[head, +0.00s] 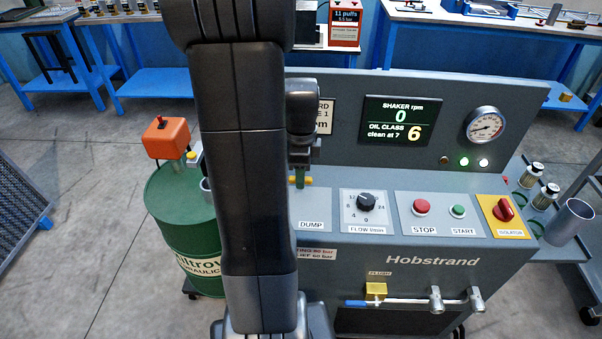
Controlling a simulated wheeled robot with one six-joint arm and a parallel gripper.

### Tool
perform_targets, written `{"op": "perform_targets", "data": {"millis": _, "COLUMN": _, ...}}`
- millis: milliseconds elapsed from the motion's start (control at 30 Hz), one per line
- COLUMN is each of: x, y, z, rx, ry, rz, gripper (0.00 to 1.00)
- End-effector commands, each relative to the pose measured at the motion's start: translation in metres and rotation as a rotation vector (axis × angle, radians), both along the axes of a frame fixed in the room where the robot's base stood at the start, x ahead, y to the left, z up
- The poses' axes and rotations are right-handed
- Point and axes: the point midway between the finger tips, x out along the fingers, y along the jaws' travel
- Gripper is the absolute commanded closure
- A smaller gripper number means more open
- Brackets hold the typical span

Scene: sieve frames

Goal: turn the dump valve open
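The dump valve's small yellow-green handle (304,181) shows on the left part of the grey console's sloped top, above the DUMP label (311,225). My arm hides part of the panel to its left. My gripper (301,168) points down right over the handle, its fingertips at or just above it. I cannot tell whether the fingers touch the handle, or whether they are open or shut. The handle's turn position is not clear.
Right of DUMP are a black flow knob (366,202), red STOP (421,207), green START (457,211) and a red isolator switch (503,209). The upright display (401,122) reads 0 rpm, oil class 6. A green drum (186,225) stands left of my arm.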

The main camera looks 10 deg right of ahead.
Motion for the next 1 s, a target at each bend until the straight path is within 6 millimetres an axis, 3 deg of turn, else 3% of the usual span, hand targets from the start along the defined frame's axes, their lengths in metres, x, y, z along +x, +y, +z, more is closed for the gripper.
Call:
{"op": "perform_targets", "data": {"millis": 367, "x": 0.0, "y": 0.0, "z": -0.0052, "rx": 0.0, "ry": -0.001, "rz": 0.0, "gripper": 0.62}}
{"op": "perform_targets", "data": {"millis": 567, "x": 0.0, "y": 0.0, "z": -0.0051, "rx": 0.0, "ry": -0.001, "rz": 0.0, "gripper": 1.0}}
{"op": "perform_targets", "data": {"millis": 1000, "x": -0.0003, "y": 0.0066, "z": -0.0048, "rx": 0.0, "ry": -0.001, "rz": -0.031, "gripper": 1.0}}
